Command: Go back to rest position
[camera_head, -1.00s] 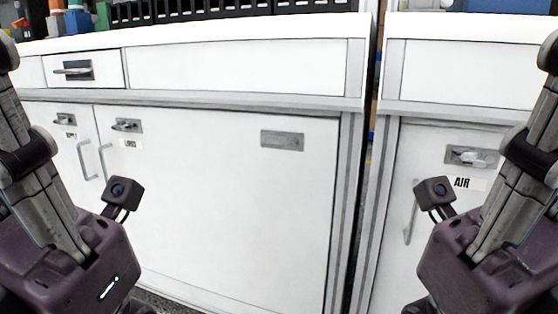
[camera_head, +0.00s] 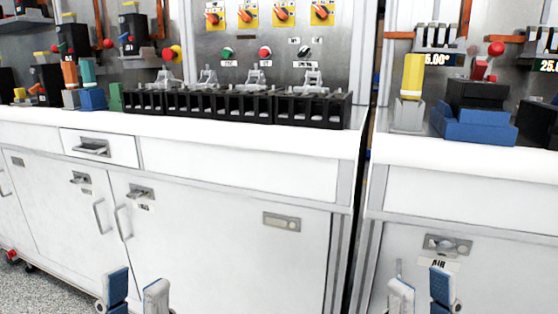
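My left gripper (camera_head: 136,294) shows only its fingertips at the bottom edge, left of the middle. Its two fingers, one with a blue pad, stand apart with nothing between them. My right gripper (camera_head: 421,293) shows the same way at the bottom edge, right of the middle. Its fingers are also apart and empty. Both grippers appear in front of the white cabinets and below the counter top. The rest of both arms is out of view.
The left white cabinet (camera_head: 225,240) has a drawer and doors with handles. A narrow gap separates it from the right cabinet (camera_head: 470,200). Black terminal blocks (camera_head: 235,105) line the left counter. A yellow-topped device (camera_head: 412,75) and a blue-based device (camera_head: 470,125) stand on the right counter.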

